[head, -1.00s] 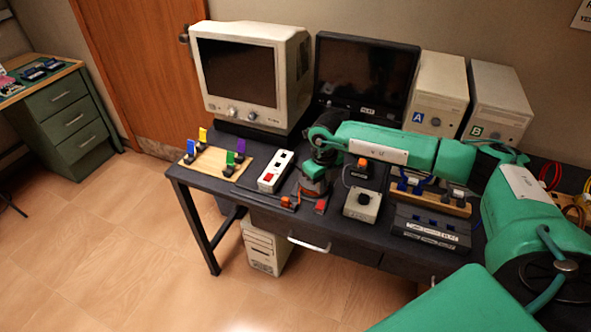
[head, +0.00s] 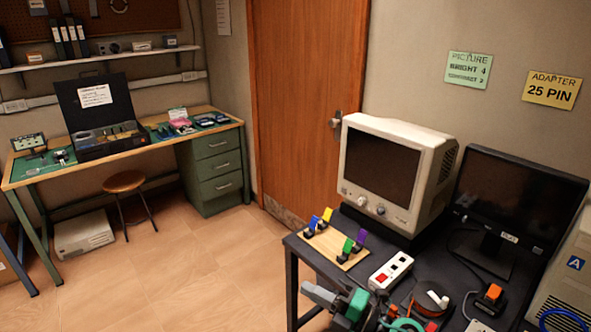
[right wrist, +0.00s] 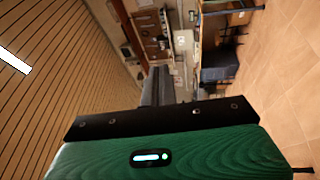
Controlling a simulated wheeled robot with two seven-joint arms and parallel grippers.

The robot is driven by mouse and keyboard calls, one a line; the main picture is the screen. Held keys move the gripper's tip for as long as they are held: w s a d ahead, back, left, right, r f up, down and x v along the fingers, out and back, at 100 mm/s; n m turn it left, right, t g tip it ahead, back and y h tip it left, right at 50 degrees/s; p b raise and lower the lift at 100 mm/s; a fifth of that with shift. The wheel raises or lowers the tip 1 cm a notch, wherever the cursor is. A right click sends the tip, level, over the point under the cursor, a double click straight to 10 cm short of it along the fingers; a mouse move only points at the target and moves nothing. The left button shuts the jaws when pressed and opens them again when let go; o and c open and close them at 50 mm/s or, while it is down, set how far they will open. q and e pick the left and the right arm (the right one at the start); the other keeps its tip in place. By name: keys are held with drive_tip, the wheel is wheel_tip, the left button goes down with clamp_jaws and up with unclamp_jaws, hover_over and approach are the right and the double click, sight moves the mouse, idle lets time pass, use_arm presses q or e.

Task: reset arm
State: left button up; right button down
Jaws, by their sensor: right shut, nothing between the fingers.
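My right gripper (head: 312,290) is at the bottom edge of the head view, in front of the desk's near left part. Its grey fingers point left, and green arm parts show behind them. In the right wrist view the dark fingers (right wrist: 158,86) are together with nothing between them, beyond the green wrist housing (right wrist: 170,155). The wrist view is tilted on its side. My left gripper is not in view.
The dark desk (head: 330,262) holds a cream monitor (head: 383,170), a black screen (head: 515,205), a wooden board with coloured clips (head: 335,245) and a white power strip (head: 391,270). A workbench (head: 100,167) and stool (head: 124,182) stand left. Open floor (head: 170,265) lies between.

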drive_tip(key=s+d+f+m+t+h, duration=0.2)
drive_tip(key=d+f+m+t+h, duration=0.1)
drive_tip(key=d+m+h, duration=0.65)
drive_tip(key=s+d+f+m+t+h, duration=0.1)
drive_tip(key=d+f+m+t+h, duration=0.45)
drive_tip(key=m, duration=0.75)
drive_tip(key=s+d+f+m+g+h, duration=0.1)
drive_tip(key=s+f+m+g, duration=0.1)
drive_tip(key=s+f+g, duration=0.45)
drive_tip(key=s+d+f+m+g, duration=0.1)
drive_tip(key=s+d+m+g, duration=0.15)
drive_tip(key=s, duration=0.65)
drive_tip(key=s+d+f+m+g+h, duration=0.1)
drive_tip(key=s+f+g, duration=0.2)
drive_tip(key=s+g, duration=0.4)
drive_tip(key=s+f+x, duration=0.1)
drive_tip(key=s+x, duration=0.3)
drive_tip(key=x, duration=1.1)
drive_tip(key=s+x, duration=0.3)
drive_tip(key=x, duration=1.3)
drive_tip(key=s+d+f+g, duration=0.1)
drive_tip(key=s+d+f, duration=0.2)
drive_tip(key=s+f, duration=1.6)
drive_tip(key=shift+s+f, duration=0.2)
